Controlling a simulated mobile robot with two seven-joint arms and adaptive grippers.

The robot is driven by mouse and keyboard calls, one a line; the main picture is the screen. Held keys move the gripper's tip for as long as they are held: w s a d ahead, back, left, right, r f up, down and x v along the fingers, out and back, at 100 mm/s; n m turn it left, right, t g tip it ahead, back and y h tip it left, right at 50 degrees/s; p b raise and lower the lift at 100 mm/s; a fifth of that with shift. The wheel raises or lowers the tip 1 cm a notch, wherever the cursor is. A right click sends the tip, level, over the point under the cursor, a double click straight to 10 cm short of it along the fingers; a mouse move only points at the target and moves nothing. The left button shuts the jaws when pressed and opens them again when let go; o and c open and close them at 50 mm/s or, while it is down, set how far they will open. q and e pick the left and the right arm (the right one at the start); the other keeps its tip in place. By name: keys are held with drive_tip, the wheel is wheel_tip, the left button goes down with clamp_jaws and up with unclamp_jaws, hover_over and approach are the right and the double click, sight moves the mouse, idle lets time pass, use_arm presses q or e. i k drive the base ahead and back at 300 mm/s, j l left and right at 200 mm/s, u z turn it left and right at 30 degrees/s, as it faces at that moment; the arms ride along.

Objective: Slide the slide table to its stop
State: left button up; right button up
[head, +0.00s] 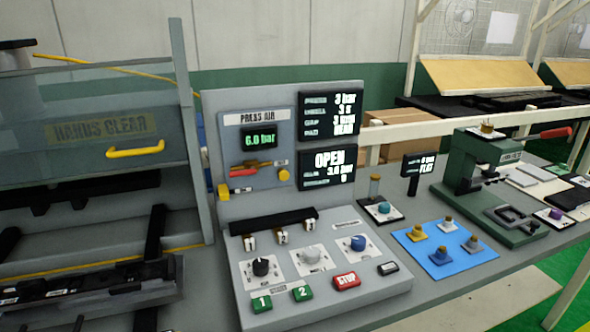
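The slide table appears to be the long dark fixture (90,287) with a grey end at the lower left, below the press opening. Dark rails (155,233) run back from it into the press, and its left end is cut off by the picture edge. Its stop cannot be made out. Above it is a clear guard marked HANDS CLEAR (70,133) with a yellow handle (135,149). Neither of my grippers shows in the head view.
A control console (330,278) with knobs, green buttons 1 and 2 and a red STOP button (346,281) stands right of the press. Its screen (327,165) reads OPEN. Farther right are a blue mat (445,262) with several knobbed pieces and a green hand press (480,175).

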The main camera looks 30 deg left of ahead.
sight(130, 296)
drive_tip(key=u, duration=2.65)
